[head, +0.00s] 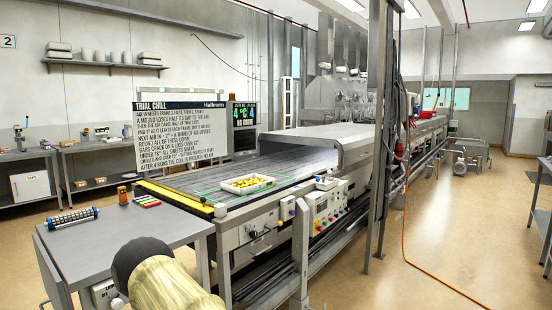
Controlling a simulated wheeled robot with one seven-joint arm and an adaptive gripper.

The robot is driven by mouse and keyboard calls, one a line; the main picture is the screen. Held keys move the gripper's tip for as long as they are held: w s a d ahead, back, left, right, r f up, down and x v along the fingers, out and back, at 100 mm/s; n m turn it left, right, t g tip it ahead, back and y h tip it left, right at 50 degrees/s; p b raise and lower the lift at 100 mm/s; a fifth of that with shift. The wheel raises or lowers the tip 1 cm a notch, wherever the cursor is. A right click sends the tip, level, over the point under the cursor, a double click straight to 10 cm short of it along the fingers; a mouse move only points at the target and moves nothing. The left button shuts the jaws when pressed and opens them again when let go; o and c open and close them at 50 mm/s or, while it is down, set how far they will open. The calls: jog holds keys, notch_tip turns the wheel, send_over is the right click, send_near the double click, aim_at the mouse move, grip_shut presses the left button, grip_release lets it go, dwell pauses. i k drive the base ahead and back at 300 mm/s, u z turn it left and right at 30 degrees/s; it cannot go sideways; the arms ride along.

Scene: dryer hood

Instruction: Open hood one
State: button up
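A long steel hood (330,137) covers the conveyor in the middle of the head view. Its near end begins partway along the belt, and a gap shows beneath that end. I cannot read a number on it, so I cannot tell whether it is hood one. No handle on it can be made out. Thin steel posts hide part of its right side. My gripper is not in view.
The conveyor belt (185,180) carries a white tray (247,184) of yellow pieces. A control panel (325,204) is on its near side. A grey table (110,245) stands at left. An orange hose (406,244) crosses the otherwise open floor (440,215) at right.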

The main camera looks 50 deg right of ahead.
aim_at(356, 143)
jog(key=z, duration=2.55)
jog(key=i, duration=1.45)
jog(key=z, duration=0.5)
jog(key=i, duration=1.65)
jog(key=z, duration=0.15)
jog(key=i, duration=3.3)
jog(key=u, duration=0.7)
jog(key=i, duration=1.7)
jog(key=u, duration=0.6)
